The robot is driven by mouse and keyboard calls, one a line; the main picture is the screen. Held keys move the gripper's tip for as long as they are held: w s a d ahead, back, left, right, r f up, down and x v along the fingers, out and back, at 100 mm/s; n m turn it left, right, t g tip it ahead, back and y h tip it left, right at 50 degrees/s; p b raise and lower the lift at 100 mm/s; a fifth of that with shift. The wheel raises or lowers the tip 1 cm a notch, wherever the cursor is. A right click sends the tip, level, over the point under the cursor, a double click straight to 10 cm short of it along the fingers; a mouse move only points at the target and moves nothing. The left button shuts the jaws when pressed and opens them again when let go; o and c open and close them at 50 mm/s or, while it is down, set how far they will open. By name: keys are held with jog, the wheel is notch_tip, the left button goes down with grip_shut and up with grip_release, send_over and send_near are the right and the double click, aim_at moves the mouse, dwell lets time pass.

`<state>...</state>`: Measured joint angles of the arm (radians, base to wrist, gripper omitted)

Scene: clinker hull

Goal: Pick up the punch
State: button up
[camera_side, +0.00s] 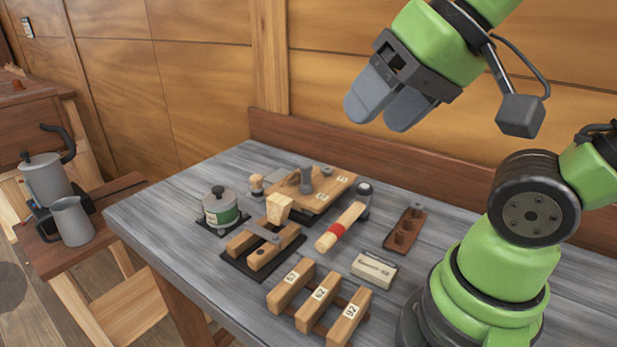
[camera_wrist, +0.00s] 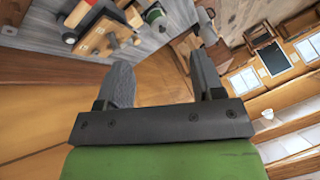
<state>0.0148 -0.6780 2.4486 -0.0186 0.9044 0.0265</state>
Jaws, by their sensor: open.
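I cannot tell for certain which thing is the punch. A grey, pin-like upright tool (camera_side: 306,180) on a wooden board (camera_side: 332,186) at the back of the bench may be it; it seems to show in the wrist view (camera_wrist: 113,40) too. A small wooden-knobbed tool (camera_side: 257,184) to its left is another candidate. My gripper (camera_side: 378,118) is open and empty, high above the bench's back edge, above and to the right of these things. Its two spread fingers show in the wrist view (camera_wrist: 161,76) with nothing between them.
A wooden ledge (camera_side: 440,200) runs behind. The bench's left end is clear.

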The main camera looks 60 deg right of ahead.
jog(key=w+d+m+g+h, duration=0.15)
jog(key=w+d, duration=0.25)
jog(key=w, duration=0.4)
jog(key=m+g+h, duration=0.2)
jog(key=m+g, duration=0.2)
jog(key=m, duration=0.2)
send_near(306, 177)
jog(key=shift+g, duration=0.35)
jog(key=f, duration=0.1)
jog(key=d+f, duration=0.1)
jog(key=f, duration=0.3)
jog(key=shift+w+d, duration=0.25)
jog(key=shift+w, duration=0.15)
jog(key=shift+w+d+f, duration=0.2)
jog(key=shift+f, duration=0.75)
jog(key=shift+w+d+f, duration=0.15)
jog(key=shift+w+f, duration=0.1)
jog(key=shift+f, duration=0.7)
jog(key=shift+w+d+f, duration=0.2)
jog(key=shift+f, duration=0.75)
jog(key=c, duration=1.1)
notch_tip(306, 177, up, 14)
jog(key=shift+r, duration=0.3)
